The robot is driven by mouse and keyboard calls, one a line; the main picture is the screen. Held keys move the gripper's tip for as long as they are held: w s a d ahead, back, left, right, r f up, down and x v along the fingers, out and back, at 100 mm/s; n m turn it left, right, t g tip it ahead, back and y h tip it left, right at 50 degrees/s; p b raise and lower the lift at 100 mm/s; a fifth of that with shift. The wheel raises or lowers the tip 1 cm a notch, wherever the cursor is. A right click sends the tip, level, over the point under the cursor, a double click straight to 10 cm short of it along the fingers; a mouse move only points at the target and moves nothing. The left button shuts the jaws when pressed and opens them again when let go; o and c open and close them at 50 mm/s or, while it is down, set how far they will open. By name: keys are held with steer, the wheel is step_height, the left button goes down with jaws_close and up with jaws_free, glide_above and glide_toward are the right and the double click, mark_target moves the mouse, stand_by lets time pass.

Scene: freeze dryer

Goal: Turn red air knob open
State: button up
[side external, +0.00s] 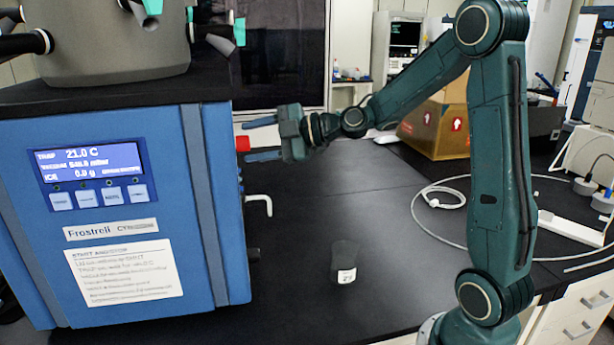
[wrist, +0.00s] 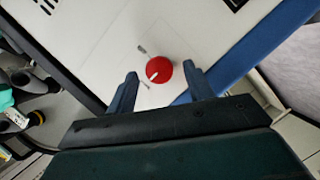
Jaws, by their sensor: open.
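The red air knob (side external: 243,143) sticks out from the right side of the blue freeze dryer (side external: 205,190). In the wrist view the round red knob (wrist: 160,70) sits on the white side panel (wrist: 110,50), with a pale mark on its face. My gripper (side external: 262,139) is open, its two fingers pointing left toward the panel, one above and one below the knob's height. In the wrist view my gripper's fingers (wrist: 160,85) stand on either side of the knob's lower part, with gaps showing. I cannot tell how deep the fingertips reach around it.
A white bent spout (side external: 260,203) sticks out below the knob. A dark small container with a white label (side external: 344,262) stands on the black bench (side external: 310,225). A cardboard box (side external: 437,128) and a white cable (side external: 440,195) lie behind my arm. The bench's middle is mostly clear.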

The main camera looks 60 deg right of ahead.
steer(key=shift+w+a+f, duration=0.1)
steer(key=shift+w+a, duration=0.1)
steer(key=shift+w, duration=0.2)
steer(key=shift+c, duration=0.4)
steer(key=c, duration=0.9)
